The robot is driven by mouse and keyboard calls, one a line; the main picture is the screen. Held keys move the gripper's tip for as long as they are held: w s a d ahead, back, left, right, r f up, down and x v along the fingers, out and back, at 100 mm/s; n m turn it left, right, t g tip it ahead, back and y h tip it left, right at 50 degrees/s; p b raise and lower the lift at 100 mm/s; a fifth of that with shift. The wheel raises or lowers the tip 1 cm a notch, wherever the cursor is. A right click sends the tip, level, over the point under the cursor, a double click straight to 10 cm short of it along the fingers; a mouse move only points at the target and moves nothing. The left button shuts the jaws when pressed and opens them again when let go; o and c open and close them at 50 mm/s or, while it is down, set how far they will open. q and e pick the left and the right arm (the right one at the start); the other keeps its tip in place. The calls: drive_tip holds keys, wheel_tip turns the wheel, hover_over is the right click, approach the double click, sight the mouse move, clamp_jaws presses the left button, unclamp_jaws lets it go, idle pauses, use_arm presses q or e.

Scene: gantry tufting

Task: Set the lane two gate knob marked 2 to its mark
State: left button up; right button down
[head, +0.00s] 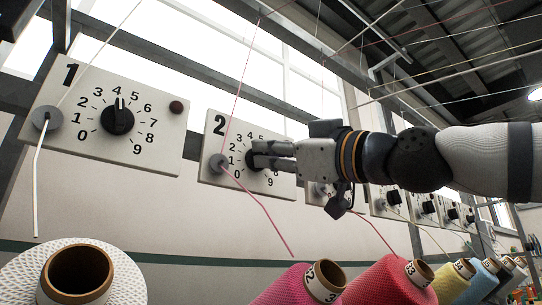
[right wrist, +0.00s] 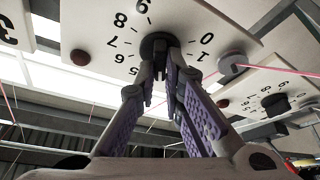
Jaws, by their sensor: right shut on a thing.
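The lane two plate (head: 210,172) is white, with a black 2, a number dial and a dark round gate knob (head: 250,159) in its middle. My right gripper (head: 262,155) comes in from the right and is shut on this knob. In the right wrist view the purple-padded fingers (right wrist: 168,70) sit on both sides of the knob (right wrist: 158,40), with the plate seen upside down. The fingers cover much of the knob, and I cannot tell which number its pointer faces. My left gripper is not in view.
The plate marked 1 (head: 150,145) hangs to the left, its black knob (head: 117,118) pointing near 4 to 5. A pink yarn runs through a grey eyelet (head: 218,162) left of the held knob. Yarn cones, including a magenta one (head: 285,287), stand below. More knob plates line up behind my right arm.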

drive_tip(key=n+g, duration=0.1)
drive_tip(key=n, duration=0.1)
drive_tip(key=n+g, duration=0.1)
drive_tip(key=shift+w+d+f+n+y+b, duration=0.1)
drive_tip(key=shift+w+n+y+b, duration=0.05)
drive_tip(key=shift+n+y+b, duration=0.2)
drive_tip(key=shift+s+r+n+g+p, duration=0.15)
drive_tip(key=shift+n+g, duration=0.3)
drive_tip(key=shift+n, duration=0.75)
drive_tip(key=shift+n+g+p, duration=0.2)
drive_tip(key=shift+n+g, duration=0.3)
drive_tip(key=shift+n, duration=0.75)
drive_tip(key=shift+s+r+n+g+p, duration=0.15)
drive_tip(key=shift+n+g, duration=0.3)
drive_tip(key=shift+n, duration=0.75)
drive_tip(key=shift+w+f, duration=0.1)
drive_tip(key=shift+w, duration=0.05)
drive_tip(key=c, duration=1.7)
unclamp_jaws()
